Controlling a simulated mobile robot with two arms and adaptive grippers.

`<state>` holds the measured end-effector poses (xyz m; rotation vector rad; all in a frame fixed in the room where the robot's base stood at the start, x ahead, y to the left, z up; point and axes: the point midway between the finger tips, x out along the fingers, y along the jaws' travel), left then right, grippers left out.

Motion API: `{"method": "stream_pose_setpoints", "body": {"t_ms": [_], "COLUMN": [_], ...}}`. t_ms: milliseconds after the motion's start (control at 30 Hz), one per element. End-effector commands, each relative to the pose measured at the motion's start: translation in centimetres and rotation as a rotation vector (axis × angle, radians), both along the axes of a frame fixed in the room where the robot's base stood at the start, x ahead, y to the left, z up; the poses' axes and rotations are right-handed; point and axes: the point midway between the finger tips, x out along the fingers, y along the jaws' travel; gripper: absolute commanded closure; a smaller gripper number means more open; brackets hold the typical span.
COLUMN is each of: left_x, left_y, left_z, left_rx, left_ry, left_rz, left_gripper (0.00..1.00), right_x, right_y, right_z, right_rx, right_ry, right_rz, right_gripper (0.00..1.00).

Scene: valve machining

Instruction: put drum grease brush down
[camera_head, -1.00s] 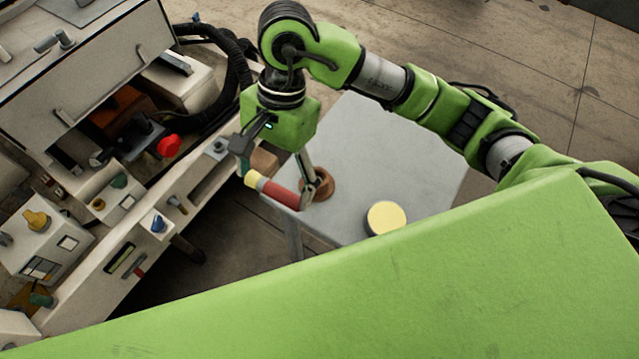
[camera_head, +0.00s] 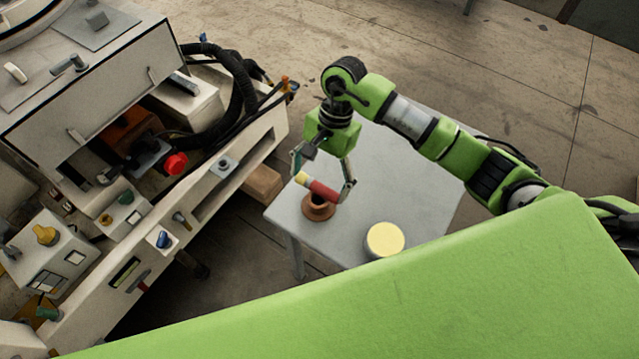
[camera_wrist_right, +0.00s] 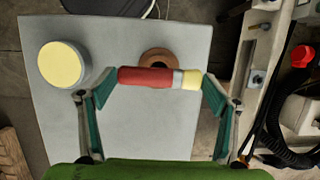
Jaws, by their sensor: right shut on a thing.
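The drum grease brush (camera_head: 322,190) has a red handle, a pale metal band and a yellow end. My right gripper (camera_head: 322,186) is shut on it, one finger at each end, and holds it level above the grey table near its left edge. In the right wrist view the brush (camera_wrist_right: 150,77) lies across between the two fingers (camera_wrist_right: 160,85). A brown ring-shaped holder (camera_head: 318,211) stands on the table just below the brush, partly hidden by it. My left gripper is not in view.
A round tin with a yellow top (camera_head: 385,240) stands on the grey table (camera_head: 410,190), to the right of the holder. A machine (camera_head: 230,185) with knobs and black hoses stands at the left. A brown box (camera_head: 262,184) lies between them. Much of the tabletop is clear.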

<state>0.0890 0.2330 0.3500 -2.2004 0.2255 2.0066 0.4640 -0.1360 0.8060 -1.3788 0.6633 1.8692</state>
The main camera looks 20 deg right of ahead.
Motion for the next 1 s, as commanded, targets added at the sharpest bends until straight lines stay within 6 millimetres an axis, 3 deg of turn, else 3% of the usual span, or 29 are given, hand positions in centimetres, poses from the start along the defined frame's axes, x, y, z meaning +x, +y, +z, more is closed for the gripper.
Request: {"method": "stream_pose_setpoints", "body": {"t_ms": [233, 700, 733, 767, 800, 1000], "left_x": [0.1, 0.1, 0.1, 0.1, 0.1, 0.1], "left_y": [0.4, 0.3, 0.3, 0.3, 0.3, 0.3], "left_z": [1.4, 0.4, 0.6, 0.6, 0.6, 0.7], "left_rx": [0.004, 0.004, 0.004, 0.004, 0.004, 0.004], "left_ry": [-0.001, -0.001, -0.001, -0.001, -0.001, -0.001], "left_rz": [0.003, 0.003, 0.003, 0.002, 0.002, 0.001], "left_gripper": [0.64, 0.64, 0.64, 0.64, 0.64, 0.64], "right_x": [-0.1, 0.0, 0.0, 0.0, 0.0, 0.0], "right_y": [0.0, 0.0, 0.0, 0.0, 0.0, 0.0], "right_z": [-2.9, -3.6, -3.5, -3.5, -3.5, -3.4], "right_rx": [0.000, -0.001, -0.001, -0.001, -0.001, -0.001], "right_ry": [0.003, 0.000, 0.000, 0.000, 0.000, 0.001], "right_rz": [0.000, 0.000, 0.000, 0.000, 0.000, -0.001], "right_gripper": [0.44, 0.44, 0.14, 0.06, 0.02, 0.02]}}
